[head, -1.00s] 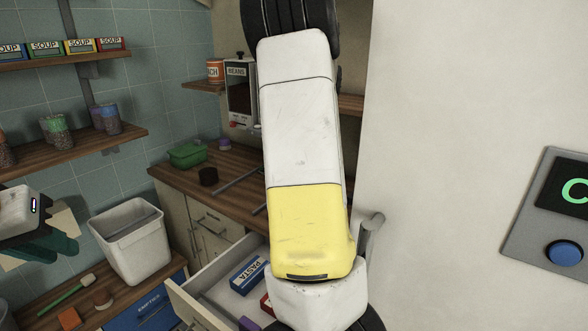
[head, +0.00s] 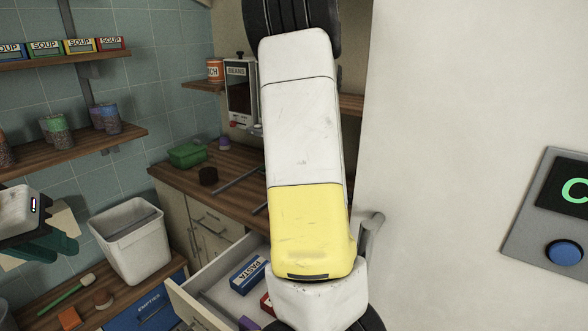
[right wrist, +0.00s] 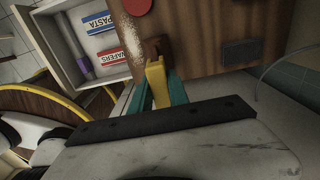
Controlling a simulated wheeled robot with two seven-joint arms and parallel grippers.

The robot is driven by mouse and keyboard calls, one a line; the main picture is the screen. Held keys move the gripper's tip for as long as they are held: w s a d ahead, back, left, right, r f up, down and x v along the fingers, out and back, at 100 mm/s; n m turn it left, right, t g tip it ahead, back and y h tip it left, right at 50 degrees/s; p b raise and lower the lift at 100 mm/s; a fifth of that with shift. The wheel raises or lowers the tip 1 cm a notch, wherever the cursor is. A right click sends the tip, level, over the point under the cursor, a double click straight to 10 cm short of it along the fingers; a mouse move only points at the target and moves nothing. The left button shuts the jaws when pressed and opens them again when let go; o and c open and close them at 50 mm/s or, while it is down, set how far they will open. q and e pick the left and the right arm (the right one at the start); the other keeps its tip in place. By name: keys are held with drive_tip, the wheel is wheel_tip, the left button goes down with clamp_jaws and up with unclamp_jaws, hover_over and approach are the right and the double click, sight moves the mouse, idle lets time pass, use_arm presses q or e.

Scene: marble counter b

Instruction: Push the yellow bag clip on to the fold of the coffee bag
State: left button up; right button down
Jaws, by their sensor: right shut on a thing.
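In the right wrist view, the yellow bag clip (right wrist: 156,82) sits between the teal fingers of my right gripper (right wrist: 160,90), which is shut on it. A small brown piece (right wrist: 155,46) is right behind the clip's far end. I cannot tell whether it is the coffee bag or whether the clip touches it. No coffee bag shows clearly in either view. My left gripper (head: 42,243), with teal fingers, is at the left edge of the head view, apart from the clip. Its finger gap is not clear. My own arm hides the middle of the head view.
An open drawer (head: 200,311) holds a pasta box (head: 247,273); it also shows in the right wrist view (right wrist: 75,60), beside the wooden counter (right wrist: 200,30). A red disc (right wrist: 138,6) and dark grey block (right wrist: 240,52) lie on the counter. A white bin (head: 135,245) stands left.

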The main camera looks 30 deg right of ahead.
drive_tip(key=shift+f, duration=2)
drive_tip(key=c, duration=1.2)
unclamp_jaws()
drive_tip(key=shift+o, duration=0.2)
wheel_tip(320, 180, up, 8)
drive_tip(key=shift+f, duration=0.1)
